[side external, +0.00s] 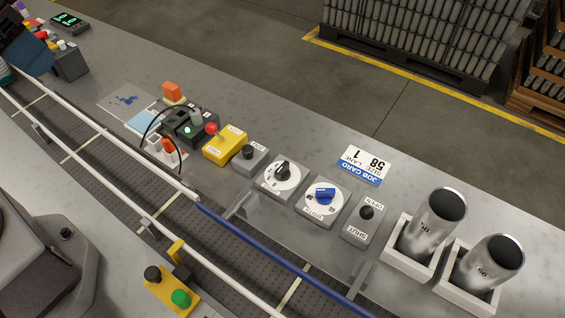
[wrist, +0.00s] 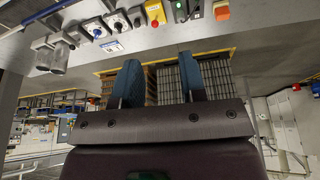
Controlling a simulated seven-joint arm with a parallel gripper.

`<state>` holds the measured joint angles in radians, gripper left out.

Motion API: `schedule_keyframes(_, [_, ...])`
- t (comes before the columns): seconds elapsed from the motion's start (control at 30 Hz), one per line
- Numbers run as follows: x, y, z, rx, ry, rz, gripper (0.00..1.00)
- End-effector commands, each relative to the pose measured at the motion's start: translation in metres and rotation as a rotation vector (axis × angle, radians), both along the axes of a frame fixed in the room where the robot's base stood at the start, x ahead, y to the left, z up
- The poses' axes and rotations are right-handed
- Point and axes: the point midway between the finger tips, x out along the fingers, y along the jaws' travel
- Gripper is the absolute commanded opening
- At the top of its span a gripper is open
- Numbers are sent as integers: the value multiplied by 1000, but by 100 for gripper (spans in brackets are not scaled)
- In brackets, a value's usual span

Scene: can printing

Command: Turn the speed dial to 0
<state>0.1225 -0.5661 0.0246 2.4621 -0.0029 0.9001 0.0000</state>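Two round white dials sit on grey boxes along the bench. One dial has a black knob (side external: 283,173) and the other a blue knob (side external: 325,195); their small print is too blurred to tell which is the speed dial or read its setting. In the wrist view the black-knob dial (wrist: 117,22) and the blue-knob dial (wrist: 96,28) are small, near the top. My gripper (wrist: 160,60) has its two blue fingers wide apart with nothing between them. It is away from both dials. A dark blue part, seemingly my gripper (side external: 25,52), shows at the far upper left of the side view.
Two metal cans (side external: 435,222) stand in white holders. A blue-white rail (side external: 270,252) runs in front. A job card (side external: 363,165) lies behind.

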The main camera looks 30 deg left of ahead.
Motion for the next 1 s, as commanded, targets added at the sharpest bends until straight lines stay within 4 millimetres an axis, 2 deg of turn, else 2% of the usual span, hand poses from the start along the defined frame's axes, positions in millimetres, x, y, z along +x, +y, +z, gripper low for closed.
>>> schedule_keyframes(0.27, [70, -53, -34, -19, 227, -85, 38])
schedule_keyframes(0.37, [95, -76, -53, -10, 288, -85, 38])
schedule_keyframes(0.6, [151, -135, -116, 46, 388, -59, 38])
schedule_keyframes(0.8, [187, -181, -170, 96, 403, -15, 38])
schedule_keyframes(0.9, [206, -196, -182, 93, 382, 21, 38])
schedule_keyframes(1.0, [222, -206, -171, 54, 343, 60, 38])
